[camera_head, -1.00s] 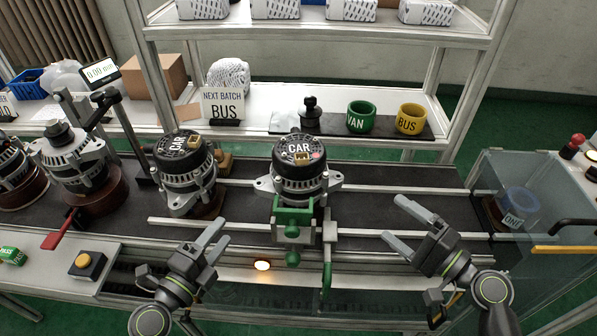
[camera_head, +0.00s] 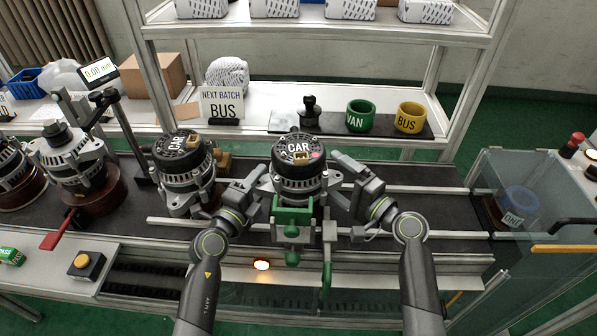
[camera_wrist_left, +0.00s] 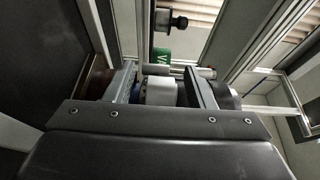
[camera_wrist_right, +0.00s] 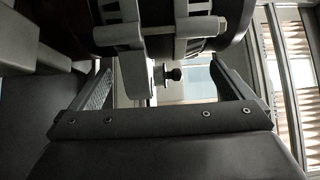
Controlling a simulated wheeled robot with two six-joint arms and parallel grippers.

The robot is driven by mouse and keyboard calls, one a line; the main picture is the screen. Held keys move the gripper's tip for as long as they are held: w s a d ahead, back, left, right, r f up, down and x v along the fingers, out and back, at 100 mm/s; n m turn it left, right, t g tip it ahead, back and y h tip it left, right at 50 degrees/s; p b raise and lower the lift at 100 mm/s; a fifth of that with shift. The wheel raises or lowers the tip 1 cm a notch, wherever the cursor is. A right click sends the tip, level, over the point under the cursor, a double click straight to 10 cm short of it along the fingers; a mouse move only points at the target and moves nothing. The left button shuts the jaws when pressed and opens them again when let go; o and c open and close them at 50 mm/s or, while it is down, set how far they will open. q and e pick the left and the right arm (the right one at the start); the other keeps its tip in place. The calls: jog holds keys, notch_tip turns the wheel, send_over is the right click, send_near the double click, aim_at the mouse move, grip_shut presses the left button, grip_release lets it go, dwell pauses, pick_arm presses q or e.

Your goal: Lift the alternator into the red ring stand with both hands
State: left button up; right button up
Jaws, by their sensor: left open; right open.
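The alternator (camera_head: 300,172), black-topped with a CAR label and a small red mark, sits upright on a green fixture (camera_head: 292,222) at the middle of the line. My left gripper (camera_head: 254,190) is open at its left side. My right gripper (camera_head: 346,182) is open at its right side. In the left wrist view, silvery metal lies between the open fingers. In the right wrist view the alternator body (camera_wrist_right: 165,30) fills the top, and a metal lug (camera_wrist_right: 138,75) lies between the open fingers. Contact cannot be told. I see no clearly red ring stand.
A second CAR alternator (camera_head: 184,170) stands close left of my left arm. A green VAN ring (camera_head: 361,116) and a yellow BUS ring (camera_head: 411,118) stand on the rear shelf. A clear-walled box at right holds a blue ring (camera_head: 520,199). The belt (camera_head: 420,205) between is clear.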

pick_arm(q)
jog(key=shift+w+d, duration=0.15)
jog(key=shift+w, duration=0.15)
pick_arm(e)
jog(key=shift+w+a, duration=0.25)
